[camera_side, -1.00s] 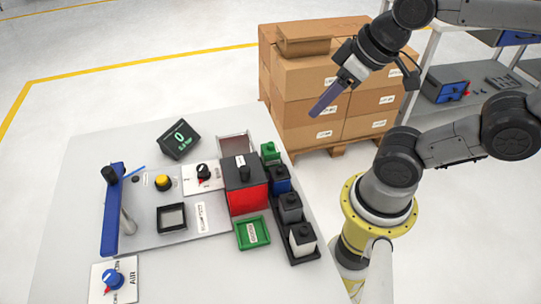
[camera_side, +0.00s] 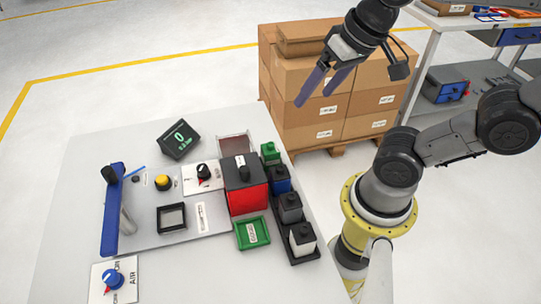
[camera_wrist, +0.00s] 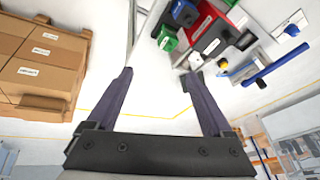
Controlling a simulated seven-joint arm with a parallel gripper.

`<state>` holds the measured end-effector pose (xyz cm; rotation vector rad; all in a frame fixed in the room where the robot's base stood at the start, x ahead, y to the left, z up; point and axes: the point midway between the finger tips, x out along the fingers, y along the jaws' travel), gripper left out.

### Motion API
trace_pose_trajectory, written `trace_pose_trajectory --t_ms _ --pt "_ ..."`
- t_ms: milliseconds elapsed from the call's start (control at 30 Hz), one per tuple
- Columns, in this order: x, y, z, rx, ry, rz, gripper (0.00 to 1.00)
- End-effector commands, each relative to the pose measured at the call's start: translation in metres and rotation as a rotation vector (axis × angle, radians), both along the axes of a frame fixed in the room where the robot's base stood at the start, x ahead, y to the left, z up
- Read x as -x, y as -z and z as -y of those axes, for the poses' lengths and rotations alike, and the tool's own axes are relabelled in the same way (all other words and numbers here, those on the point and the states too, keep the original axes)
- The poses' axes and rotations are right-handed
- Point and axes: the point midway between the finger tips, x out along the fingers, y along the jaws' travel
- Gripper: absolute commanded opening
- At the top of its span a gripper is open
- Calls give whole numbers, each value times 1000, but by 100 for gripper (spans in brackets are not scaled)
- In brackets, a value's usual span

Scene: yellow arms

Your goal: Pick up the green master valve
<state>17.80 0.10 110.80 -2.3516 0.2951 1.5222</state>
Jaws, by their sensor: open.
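The green valve (camera_side: 270,154) is a small green block with a green top, at the far end of the black rack. It also shows in the wrist view (camera_wrist: 167,38) above and slightly right of the middle. My gripper (camera_side: 315,98) is open and empty. It is in the air above and to the right of the green valve, in front of the cardboard boxes, touching nothing. In the wrist view my gripper's two dark fingers (camera_wrist: 156,74) are spread wide, with bare surface between them.
The black rack (camera_side: 292,258) also holds blue, grey and white blocks. A red box (camera_side: 245,187) with a black knob stands close left of the rack, near a green tray (camera_side: 239,242). Stacked cardboard boxes (camera_side: 290,105) stand behind the table (camera_side: 85,165).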

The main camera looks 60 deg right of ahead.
Motion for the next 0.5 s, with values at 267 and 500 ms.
trace_pose_trajectory --t_ms 267,500 --pt "-64 12 -9 -113 363 -267 85" --pt "-92 41 -16 -88 400 -401 85"
